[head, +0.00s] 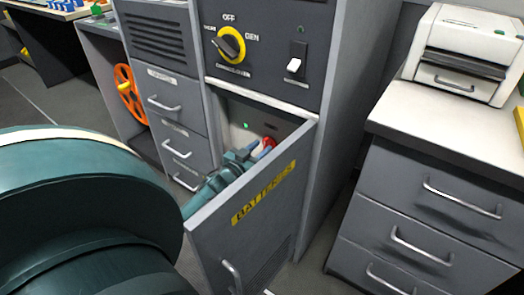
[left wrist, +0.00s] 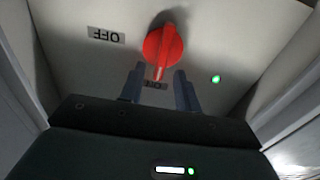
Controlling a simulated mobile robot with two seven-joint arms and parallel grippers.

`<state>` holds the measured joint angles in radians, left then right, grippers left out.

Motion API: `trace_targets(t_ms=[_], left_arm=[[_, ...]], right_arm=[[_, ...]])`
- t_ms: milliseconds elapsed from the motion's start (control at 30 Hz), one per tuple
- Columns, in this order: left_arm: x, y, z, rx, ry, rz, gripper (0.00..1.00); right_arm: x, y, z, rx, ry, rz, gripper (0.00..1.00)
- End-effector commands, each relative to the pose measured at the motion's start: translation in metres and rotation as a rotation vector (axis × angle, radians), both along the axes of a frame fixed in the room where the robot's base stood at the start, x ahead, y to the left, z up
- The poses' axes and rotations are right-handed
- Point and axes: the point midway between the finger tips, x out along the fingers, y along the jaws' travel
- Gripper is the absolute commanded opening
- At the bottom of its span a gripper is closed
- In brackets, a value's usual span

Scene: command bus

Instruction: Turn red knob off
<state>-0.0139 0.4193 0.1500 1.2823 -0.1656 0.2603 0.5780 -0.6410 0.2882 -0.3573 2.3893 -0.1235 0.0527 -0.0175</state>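The red knob (left wrist: 163,45) is on the pale back panel inside the open battery compartment. Its pointer end is toward the ON label (left wrist: 155,85), and the OFF label (left wrist: 106,36) is to its left in the left wrist view. My left gripper (left wrist: 159,70) is open, its fingers apart on either side of the knob's pointer end, with no clear contact. In the head view, the left gripper (head: 254,150) reaches into the compartment next to the red knob (head: 268,143), which it partly hides. My right gripper is not in view.
The open BATTERIES door (head: 262,215) stands in front of the compartment, close to my left arm. A green light (left wrist: 215,79) glows on the panel. A yellow dial (head: 230,44) and a white switch (head: 294,65) are above. A drawer cabinet (head: 400,190) stands right.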

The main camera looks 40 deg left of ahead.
Motion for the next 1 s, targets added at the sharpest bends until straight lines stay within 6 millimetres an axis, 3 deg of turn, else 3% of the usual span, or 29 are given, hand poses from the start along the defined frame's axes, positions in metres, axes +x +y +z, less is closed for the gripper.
trace_targets(t_ms=[200,467,867,1000], left_arm=[[0.0145,0.0015,-0.0005,0.001,0.001,0.0,0.33],[0.0152,0.0015,0.0001,0.001,0.001,0.0,0.33],[0.0149,0.0015,-0.0001,0.001,0.001,0.0,0.0],[0.0148,0.0015,-0.0002,0.001,0.001,0.0,0.0]], right_arm=[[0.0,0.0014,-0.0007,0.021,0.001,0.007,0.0],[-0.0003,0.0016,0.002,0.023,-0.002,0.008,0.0],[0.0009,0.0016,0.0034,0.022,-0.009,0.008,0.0],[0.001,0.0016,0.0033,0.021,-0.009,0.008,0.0]])
